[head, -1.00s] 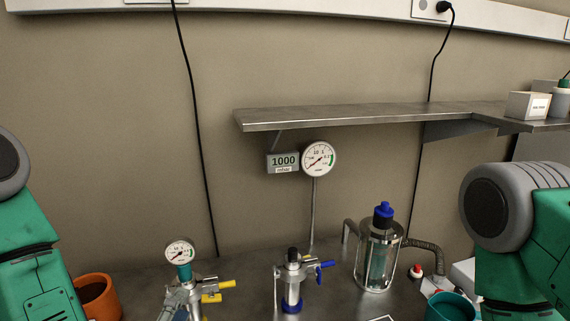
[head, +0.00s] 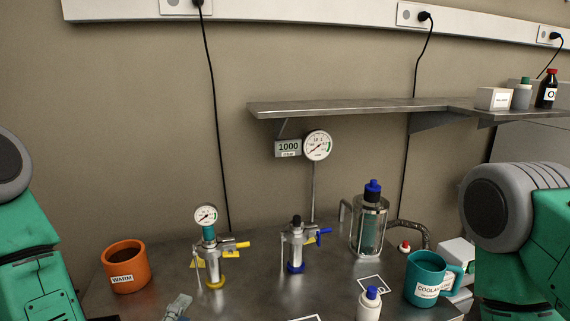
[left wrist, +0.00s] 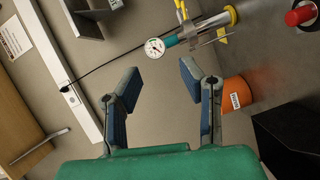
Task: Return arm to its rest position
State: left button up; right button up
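My left arm (head: 35,260) is green and grey at the left edge of the head view. My left gripper (head: 178,307) shows only in part at the bottom edge. In the left wrist view it (left wrist: 160,82) is open, with two blue-padded fingers wide apart and nothing between them. My right arm (head: 515,235) stands at the right edge, and its gripper is out of view. The steel valve with a teal-necked gauge (head: 206,217) and yellow handle stands upright beyond my left gripper, apart from it.
An orange WARM pot (head: 125,268) stands on the steel bench at left. A blue-handled valve (head: 296,245), a glass trap (head: 370,225), a teal COOLANT mug (head: 428,280) and a white bottle (head: 369,304) stand further right. A metal shelf (head: 350,106) juts from the wall.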

pick_arm(q)
jog(key=s+a+f+m+g+b, duration=0.1)
jog(key=s+f+m+g+b, duration=0.3)
jog(key=f, duration=0.7)
jog(key=s+a+f+m+g+b, duration=0.1)
jog(key=s+f+m+g, duration=0.35)
jog(key=f, duration=0.65)
jog(key=s+a+f+m+g+y+b, duration=0.1)
jog(key=s+a+f+m+g+b, duration=0.1)
jog(key=s, duration=0.5)
jog(key=s+a+f+m+g+y+b, duration=0.1)
jog(key=s+a+f+m+g, duration=0.3)
jog(key=s+f, duration=0.4)
jog(key=shift+a+f+g+b, duration=0.7)
jog(key=shift+a+f+g, duration=0.05)
jog(key=shift+a, duration=0.35)
jog(key=shift+m, duration=0.25)
jog(key=shift+c, duration=0.2)
